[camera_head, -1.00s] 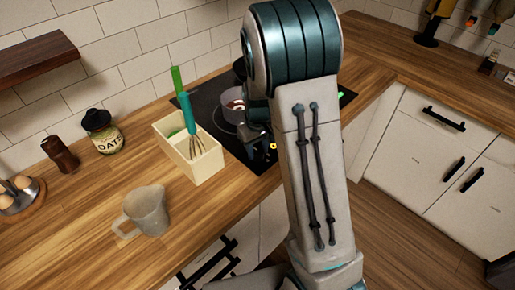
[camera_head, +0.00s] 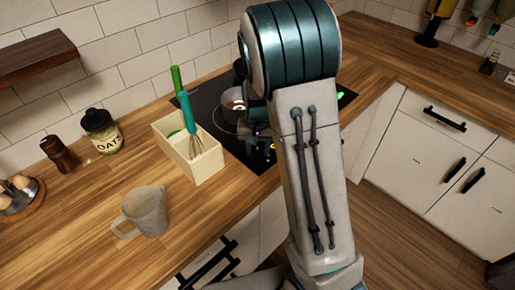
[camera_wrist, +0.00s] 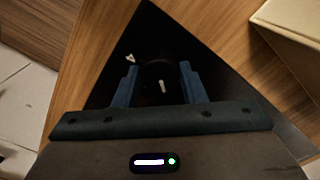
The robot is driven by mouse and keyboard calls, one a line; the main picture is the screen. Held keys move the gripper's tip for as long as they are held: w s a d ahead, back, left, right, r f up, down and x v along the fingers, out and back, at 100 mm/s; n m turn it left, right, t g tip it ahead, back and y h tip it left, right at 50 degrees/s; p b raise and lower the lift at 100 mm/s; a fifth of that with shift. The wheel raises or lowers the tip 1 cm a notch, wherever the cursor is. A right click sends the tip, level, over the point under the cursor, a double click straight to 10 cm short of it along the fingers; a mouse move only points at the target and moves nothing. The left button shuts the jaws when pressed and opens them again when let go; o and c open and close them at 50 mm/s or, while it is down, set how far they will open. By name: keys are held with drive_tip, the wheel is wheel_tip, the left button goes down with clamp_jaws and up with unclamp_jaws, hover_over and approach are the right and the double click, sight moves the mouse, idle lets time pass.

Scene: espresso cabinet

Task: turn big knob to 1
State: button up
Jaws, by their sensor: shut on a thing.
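In the wrist view, a dark round knob (camera_wrist: 160,76) with a white mark stands on the black hob (camera_wrist: 146,28). The two blue fingers of my gripper (camera_wrist: 158,84) are on either side of the knob and shut on it. A white digit shows on the hob just up and left of the knob. The white mark on the knob is slightly tilted. In the head view, the hob (camera_head: 210,107) is partly hidden by my arm, and the knob and fingertips cannot be made out clearly.
A cream utensil box (camera_head: 203,167) with a whisk (camera_head: 194,140) stands left of the hob. A pot (camera_head: 232,105) sits on the hob. A grey mug (camera_head: 149,212), an oats jar (camera_head: 101,131) and a brown grinder (camera_head: 60,153) stand on the wooden counter.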

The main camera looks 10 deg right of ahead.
sight(258, 151)
idle(0.3)
drive_tip(key=o, duration=1)
wheel_tip(258, 151, up, 14)
drive_tip(key=shift+f+b, duration=0.1)
drive_tip(key=shift+b, duration=0.5)
drive_tip(key=s+n+t, duration=0.1)
drive_tip(key=s, duration=0.6)
drive_tip(key=s+r+n+t, duration=0.1)
drive_tip(key=s, duration=0.6)
drive_tip(key=s+n+t, duration=0.1)
drive_tip(key=s+n, duration=0.1)
drive_tip(key=s, duration=0.5)
drive_tip(key=shift+s+r, duration=0.1)
drive_tip(key=shift+r, duration=0.1)
